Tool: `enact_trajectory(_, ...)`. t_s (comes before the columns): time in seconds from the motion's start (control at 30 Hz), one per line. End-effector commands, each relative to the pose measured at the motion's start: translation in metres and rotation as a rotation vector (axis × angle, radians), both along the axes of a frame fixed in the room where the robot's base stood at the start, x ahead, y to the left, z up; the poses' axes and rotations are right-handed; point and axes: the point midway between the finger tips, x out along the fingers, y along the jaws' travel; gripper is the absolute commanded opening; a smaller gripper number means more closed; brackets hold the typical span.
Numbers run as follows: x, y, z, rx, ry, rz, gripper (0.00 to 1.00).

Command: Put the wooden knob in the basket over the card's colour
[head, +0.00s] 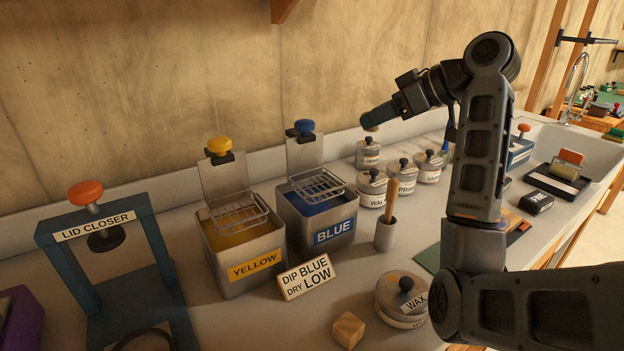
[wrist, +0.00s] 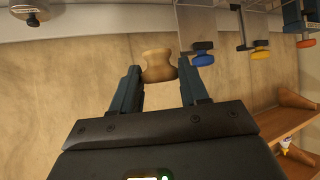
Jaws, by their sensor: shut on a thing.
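The wooden knob (wrist: 158,65) is a pale turned piece held between the fingers of my gripper (wrist: 160,78) in the wrist view. In the head view my gripper (head: 368,122) is raised near the wall, right of the blue tank and above the lidded tins; the knob mostly hides behind it. The card (head: 306,278) reads "DIP BLUE DRY LOW" and stands before the tanks. A wire basket (head: 318,184) hangs over the open blue tank (head: 335,233). Another wire basket (head: 240,211) hangs over the yellow tank (head: 255,266). Both baskets look empty.
Labelled tins (head: 371,187) and a cup with a wooden-handled tool (head: 385,235) stand right of the blue tank. A wax tin (head: 402,300) and a wooden block (head: 348,330) are in front. A blue lid closer (head: 100,235) stands at left. A sink (head: 590,150) is at right.

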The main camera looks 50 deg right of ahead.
Motion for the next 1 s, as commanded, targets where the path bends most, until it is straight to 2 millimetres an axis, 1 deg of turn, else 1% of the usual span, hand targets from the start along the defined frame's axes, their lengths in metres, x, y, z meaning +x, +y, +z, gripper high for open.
enact_trajectory(0.17, 0.011, 0.022, -0.015, 0.002, 0.004, 0.006, 0.11)
enact_trajectory(0.4, 0.034, 0.067, -0.044, 0.002, 0.003, 0.006, 0.11)
enact_trajectory(0.5, 0.043, 0.083, -0.055, 0.002, 0.003, 0.005, 0.11)
enact_trajectory(0.6, 0.049, 0.094, -0.063, 0.002, 0.002, 0.003, 0.11)
enact_trajectory(0.7, 0.053, 0.101, -0.068, 0.0, 0.001, 0.002, 0.11)
enact_trajectory(0.8, 0.054, 0.103, -0.073, 0.001, 0.002, 0.002, 0.11)
enact_trajectory(1.0, 0.053, 0.103, -0.101, 0.003, 0.004, 0.0, 0.11)
